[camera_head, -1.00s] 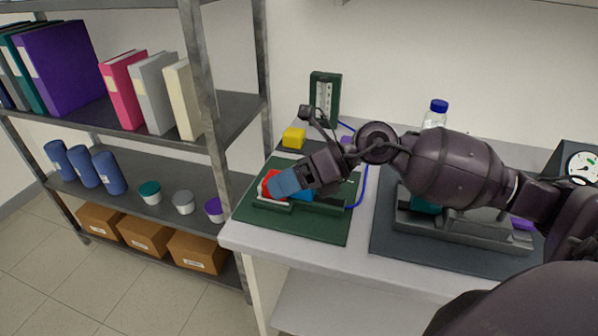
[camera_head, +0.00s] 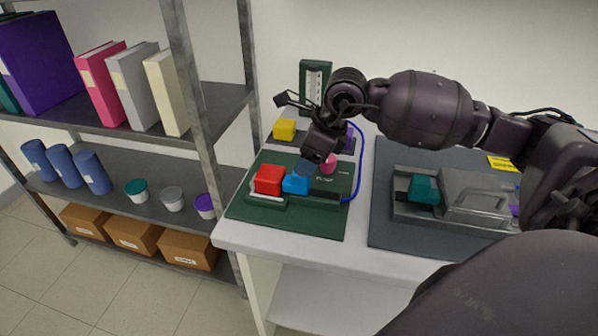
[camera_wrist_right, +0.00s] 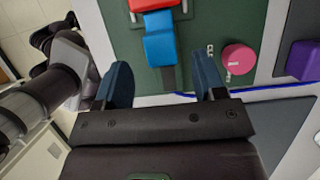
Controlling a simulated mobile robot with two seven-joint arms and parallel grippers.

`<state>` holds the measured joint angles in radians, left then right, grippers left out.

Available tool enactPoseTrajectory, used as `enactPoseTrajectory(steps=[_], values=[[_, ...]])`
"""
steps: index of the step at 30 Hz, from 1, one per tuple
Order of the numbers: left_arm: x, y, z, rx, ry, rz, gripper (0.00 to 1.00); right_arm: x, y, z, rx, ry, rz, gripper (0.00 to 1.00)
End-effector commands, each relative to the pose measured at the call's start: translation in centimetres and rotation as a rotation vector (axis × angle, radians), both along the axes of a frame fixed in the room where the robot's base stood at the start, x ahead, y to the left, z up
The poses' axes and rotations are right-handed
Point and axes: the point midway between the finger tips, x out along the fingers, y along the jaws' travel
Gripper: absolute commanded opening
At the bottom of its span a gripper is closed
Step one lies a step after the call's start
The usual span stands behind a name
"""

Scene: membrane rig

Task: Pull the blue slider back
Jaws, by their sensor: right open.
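The blue slider (camera_head: 296,184) sits on a dark rail on the green board (camera_head: 245,208), touching or very close to the right side of a red block (camera_head: 269,179). My right gripper (camera_head: 307,169) is just behind and above the slider, pointing down. In the right wrist view the slider (camera_wrist_right: 160,48) lies beyond and between the two spread blue fingers of the gripper (camera_wrist_right: 163,75), with gaps on both sides. The gripper is open and empty. My left gripper is out of view.
A pink knob (camera_head: 328,163) stands close to the right gripper, on the board. A yellow block (camera_head: 284,129) and a dark green gauge (camera_head: 315,84) are behind. A blue cable (camera_head: 359,170) curves along the board's right. A grey rig with a teal block (camera_head: 423,190) stands right.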

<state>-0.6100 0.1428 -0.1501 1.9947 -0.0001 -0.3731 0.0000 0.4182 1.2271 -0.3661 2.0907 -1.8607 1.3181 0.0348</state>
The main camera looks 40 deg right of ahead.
Motion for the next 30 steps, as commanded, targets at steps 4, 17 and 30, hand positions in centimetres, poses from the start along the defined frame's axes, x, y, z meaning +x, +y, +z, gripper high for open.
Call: enactPoseTrajectory(steps=[4,17,30], values=[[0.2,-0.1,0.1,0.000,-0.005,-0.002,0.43,0.7,0.7,-2.3,0.003,0.003,0.001,0.64],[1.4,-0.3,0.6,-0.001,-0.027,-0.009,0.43,1.5,1.2,-4.6,0.001,0.001,0.000,0.64],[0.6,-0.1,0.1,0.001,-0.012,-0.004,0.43,1.5,1.2,-4.6,0.001,0.000,0.000,0.24]])
